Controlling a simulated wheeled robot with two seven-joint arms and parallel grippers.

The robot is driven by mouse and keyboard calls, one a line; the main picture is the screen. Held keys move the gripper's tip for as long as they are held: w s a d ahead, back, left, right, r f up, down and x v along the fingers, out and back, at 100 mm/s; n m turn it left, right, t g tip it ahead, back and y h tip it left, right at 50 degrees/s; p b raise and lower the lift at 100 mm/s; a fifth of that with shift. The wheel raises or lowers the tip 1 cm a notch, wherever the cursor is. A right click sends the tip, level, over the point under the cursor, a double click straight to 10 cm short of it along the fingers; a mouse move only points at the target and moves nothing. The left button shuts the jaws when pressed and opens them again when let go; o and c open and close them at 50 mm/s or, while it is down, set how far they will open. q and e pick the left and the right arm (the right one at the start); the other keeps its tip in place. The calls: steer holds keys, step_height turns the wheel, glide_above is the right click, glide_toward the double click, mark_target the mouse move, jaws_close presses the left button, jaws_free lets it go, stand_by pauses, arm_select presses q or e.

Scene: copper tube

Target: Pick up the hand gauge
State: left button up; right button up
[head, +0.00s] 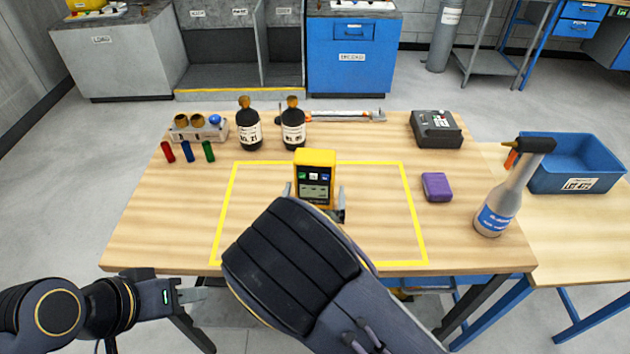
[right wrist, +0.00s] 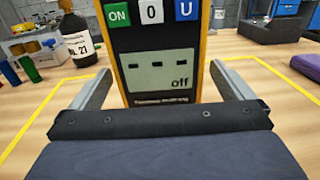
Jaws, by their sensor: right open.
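The hand gauge (head: 315,178) is a yellow upright device with a dark face, several coloured keys and a small screen. It stands inside the yellow outline on the wooden table. In the right wrist view the gauge (right wrist: 158,72) fills the middle and its screen reads "off". My right gripper (head: 315,199) is open, with one finger on each side of the gauge's lower part. In the right wrist view gaps show between the gauge and both fingers. My left gripper (head: 195,288) is low at the left, off the table's front edge; its finger gap is unclear.
Two dark bottles (head: 249,130) (head: 293,130) stand behind the gauge, near a rack (head: 201,133) and several small coloured vials. A purple block (head: 436,187), a dark box device (head: 436,129) and a spray bottle (head: 498,205) are to the right. A blue bin (head: 575,170) sits on the side table.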

mark_target(314, 168)
steer(key=w, duration=0.4)
steer(key=shift+w+d+p, duration=0.2)
steer(key=shift+p, duration=0.2)
steer(key=c, duration=1.3)
steer(key=shift+o, duration=0.2)
steer(key=shift+r, duration=0.15)
steer(key=shift+r, duration=0.45)
steer(key=r, duration=0.3)
steer(key=shift+s, duration=0.3)
steer(key=s+r, duration=0.5)
steer(key=shift+s+a+r, duration=0.15)
steer(key=shift+r, duration=0.2)
steer(key=s+r, duration=0.3)
steer(key=s, duration=0.5)
steer(key=shift+r, duration=0.1)
